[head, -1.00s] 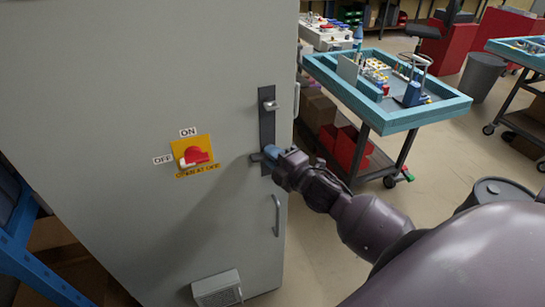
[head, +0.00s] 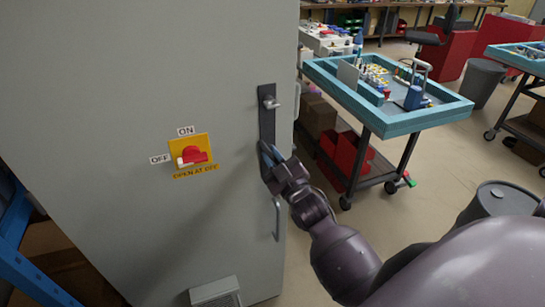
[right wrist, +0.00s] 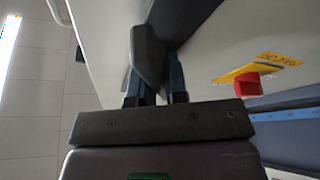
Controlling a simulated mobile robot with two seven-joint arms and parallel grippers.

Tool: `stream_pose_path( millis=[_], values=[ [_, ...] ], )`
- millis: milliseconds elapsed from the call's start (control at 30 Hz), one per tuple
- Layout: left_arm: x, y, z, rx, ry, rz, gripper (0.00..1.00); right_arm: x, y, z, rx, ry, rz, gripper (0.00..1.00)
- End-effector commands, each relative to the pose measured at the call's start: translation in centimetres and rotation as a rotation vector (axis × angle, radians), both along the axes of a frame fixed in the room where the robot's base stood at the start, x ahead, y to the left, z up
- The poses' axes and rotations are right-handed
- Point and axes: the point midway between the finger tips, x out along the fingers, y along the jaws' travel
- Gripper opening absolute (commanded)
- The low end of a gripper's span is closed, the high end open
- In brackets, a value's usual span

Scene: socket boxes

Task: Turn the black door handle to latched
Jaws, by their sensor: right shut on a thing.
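The black door handle is on a dark upright plate (head: 266,128) near the right edge of the grey cabinet door. My right gripper (head: 270,154) is at the lower part of the plate and hides most of the handle in the head view. In the right wrist view the dark handle (right wrist: 148,52) runs between the two blue fingers of my right gripper (right wrist: 156,88), which are shut on it. The handle looks roughly in line with the plate, but its exact angle is hidden. My left gripper is not in view.
A red and yellow rotary switch (head: 192,153) is on the door, left of the handle. A silver lock (head: 271,103) is above the handle and a grey pull (head: 277,216) below it. A blue-topped cart (head: 400,125) stands at right, beyond open floor.

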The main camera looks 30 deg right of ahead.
Motion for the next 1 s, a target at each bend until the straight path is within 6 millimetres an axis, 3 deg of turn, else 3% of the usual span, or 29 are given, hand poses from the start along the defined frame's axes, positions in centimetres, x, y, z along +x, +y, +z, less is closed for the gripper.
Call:
stream_pose_path(
  millis=[500,1000],
  values=[
    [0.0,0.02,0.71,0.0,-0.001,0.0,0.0,0.02,0.02,0.0,0.407,-0.095,-0.001,0.0],
    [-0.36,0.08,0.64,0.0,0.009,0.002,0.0,0.02,0.0,-0.05,0.537,-0.127,0.0,0.0]
  ],
)
